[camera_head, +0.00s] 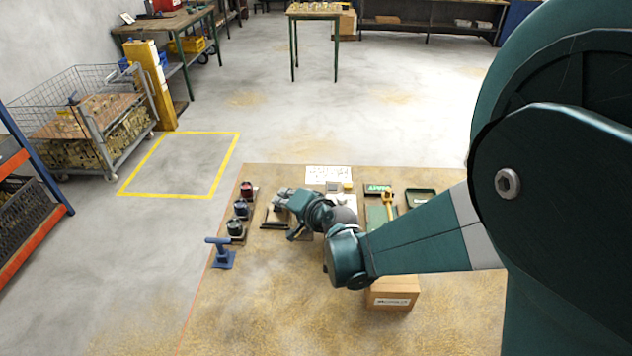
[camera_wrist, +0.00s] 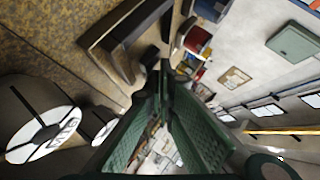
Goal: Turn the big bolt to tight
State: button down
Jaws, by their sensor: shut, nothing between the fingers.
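My gripper (camera_head: 282,193) is over the work table, with nothing held. In the wrist view its two green fingers (camera_wrist: 160,75) come together at the tips. I cannot make out a big bolt for certain. A dark bracket-like fixture (camera_head: 271,223) sits on the table just below and left of my gripper; a similar dark frame (camera_wrist: 125,42) shows left of the fingertips in the wrist view. Three round knobs stand left of my gripper: a red one (camera_head: 247,188), and two dark ones (camera_head: 241,208) (camera_head: 235,228).
A blue T-handled tool (camera_head: 220,252) stands at the table's left edge. A cardboard box (camera_head: 393,292) lies beneath my arm. The table's near left part is clear.

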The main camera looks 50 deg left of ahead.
jog(key=shift+w+a, duration=0.1)
jog(key=shift+w, duration=0.15)
dwell(0.3)
jog(key=shift+v, duration=6.05)
